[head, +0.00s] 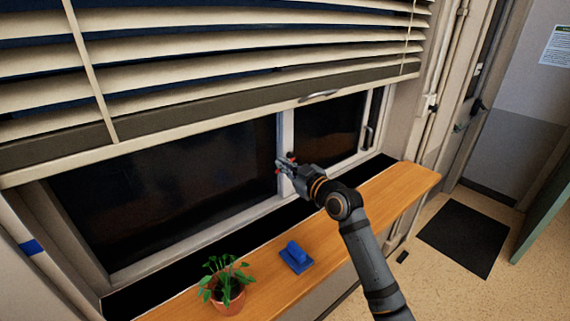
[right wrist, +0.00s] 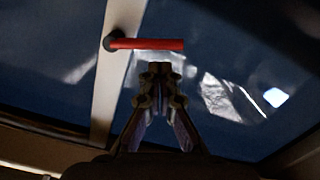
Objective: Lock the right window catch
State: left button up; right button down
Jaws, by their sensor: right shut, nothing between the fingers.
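A window catch with a red lever (right wrist: 150,44) and a dark round pivot (right wrist: 112,41) sits on the pale upright window post (right wrist: 108,85). In the right wrist view the lever points right from its pivot, across the picture. In the head view the post (head: 287,130) stands between two dark panes, and the catch is mostly hidden by my right gripper (head: 283,164). In the right wrist view the gripper's fingertips (right wrist: 160,69) are together and empty, just below the lever in the picture. I cannot tell whether they touch it. My left gripper is out of view.
A slatted blind (head: 230,112) hangs over the upper window. The wooden sill (head: 385,197) holds a potted plant (head: 227,290) and a blue object (head: 296,257). A dark handle (head: 368,137) is on the window's right side. A dark mat (head: 463,238) lies on the floor.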

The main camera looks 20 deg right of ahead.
jog(key=shift+w+d+f, duration=0.1)
jog(key=shift+d+f, duration=0.05)
jog(key=shift+f, duration=0.3)
jog(key=shift+f+n+b, duration=0.15)
jog(key=shift+n+b, duration=0.15)
jog(key=shift+b, duration=0.3)
